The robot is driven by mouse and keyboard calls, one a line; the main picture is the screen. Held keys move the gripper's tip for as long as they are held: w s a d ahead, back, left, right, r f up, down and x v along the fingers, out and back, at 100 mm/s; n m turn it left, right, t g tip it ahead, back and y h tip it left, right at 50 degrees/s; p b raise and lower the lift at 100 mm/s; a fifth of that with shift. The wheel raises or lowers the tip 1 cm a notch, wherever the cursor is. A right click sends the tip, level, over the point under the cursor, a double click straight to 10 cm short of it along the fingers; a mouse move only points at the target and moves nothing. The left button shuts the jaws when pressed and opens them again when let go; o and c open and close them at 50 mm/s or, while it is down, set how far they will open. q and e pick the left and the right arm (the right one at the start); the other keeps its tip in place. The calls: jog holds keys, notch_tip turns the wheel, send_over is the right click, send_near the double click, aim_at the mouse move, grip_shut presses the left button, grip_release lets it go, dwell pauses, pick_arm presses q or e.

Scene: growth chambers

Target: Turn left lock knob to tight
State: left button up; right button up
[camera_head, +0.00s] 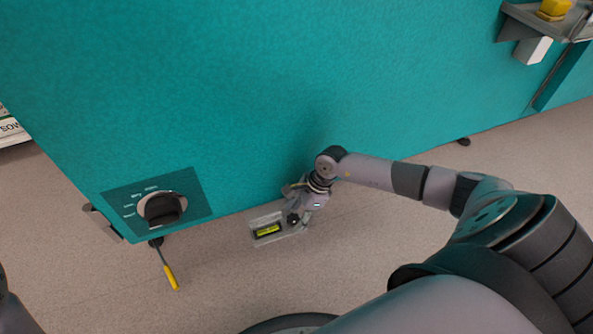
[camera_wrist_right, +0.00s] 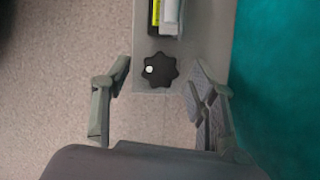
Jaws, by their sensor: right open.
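A black star-shaped lock knob (camera_wrist_right: 160,70) with a white dot on its upper left sits at the near end of a grey bracket (camera_wrist_right: 142,45) in the right wrist view. In the head view the bracket (camera_head: 258,221) is low beside the teal cabinet, and the small dark knob (camera_head: 293,218) shows next to my gripper. My right gripper (camera_head: 300,203) is open; in its wrist view its two fingers (camera_wrist_right: 158,78) stand on either side of the knob, with visible gaps. Whether the fingers are level with the knob, I cannot tell. My left gripper is not in view.
A yellow-green level vial (camera_head: 268,230) lies in the bracket. The teal cabinet wall (camera_head: 240,110) rises close beside my right gripper. A large black dial (camera_head: 162,207) is on its lower left, with a yellow-handled tool (camera_head: 171,277) below. Open speckled floor (camera_head: 215,285) lies in front.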

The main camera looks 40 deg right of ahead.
jog(key=c, duration=1.2)
jog(key=shift+o, duration=0.2)
